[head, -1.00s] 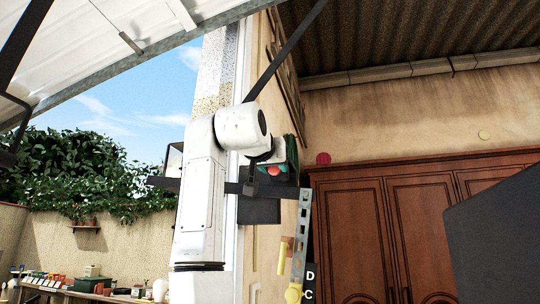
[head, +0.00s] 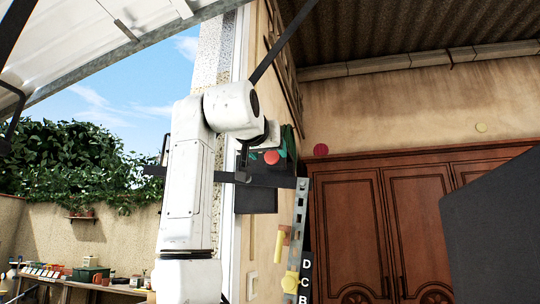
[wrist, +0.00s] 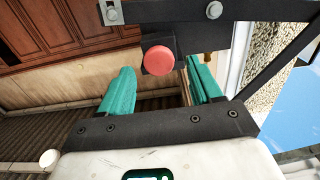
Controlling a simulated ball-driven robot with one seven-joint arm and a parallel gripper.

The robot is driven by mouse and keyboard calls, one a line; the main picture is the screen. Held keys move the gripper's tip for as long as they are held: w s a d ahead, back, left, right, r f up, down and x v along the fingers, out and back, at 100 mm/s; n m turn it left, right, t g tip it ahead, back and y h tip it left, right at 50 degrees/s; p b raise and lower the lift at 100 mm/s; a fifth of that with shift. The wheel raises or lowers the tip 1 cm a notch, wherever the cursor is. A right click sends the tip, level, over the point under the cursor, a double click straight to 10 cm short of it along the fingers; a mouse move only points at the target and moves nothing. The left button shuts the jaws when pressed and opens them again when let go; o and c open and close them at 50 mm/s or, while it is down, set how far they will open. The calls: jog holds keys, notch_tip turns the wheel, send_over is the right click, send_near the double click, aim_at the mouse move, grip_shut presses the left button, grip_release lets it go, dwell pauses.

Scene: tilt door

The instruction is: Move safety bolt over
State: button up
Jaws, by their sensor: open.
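A red round knob (wrist: 158,60), which looks like the safety bolt's head, sits on a dark block under a black bar (wrist: 180,12). It also shows in the head view (head: 271,157), in front of a dark plate. My gripper (wrist: 160,72) is open, with one teal finger on each side of the knob in the wrist view. I see gaps on both sides and cannot tell the depth between them. In the head view my gripper (head: 274,151) is small and partly hidden by my wrist. The bolt's shaft is hidden behind the knob.
The tilted door panel (head: 60,50) is overhead at left. A brown wardrobe (head: 420,225) stands at right. A dark panel (head: 495,235) fills the right edge. A workbench (head: 75,288) is at lower left.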

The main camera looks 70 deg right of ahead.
jog(key=a, duration=0.7)
jog(key=shift+s+a, duration=0.35)
jog(key=shift+a, duration=0.05)
jog(key=shift+w, duration=0.1)
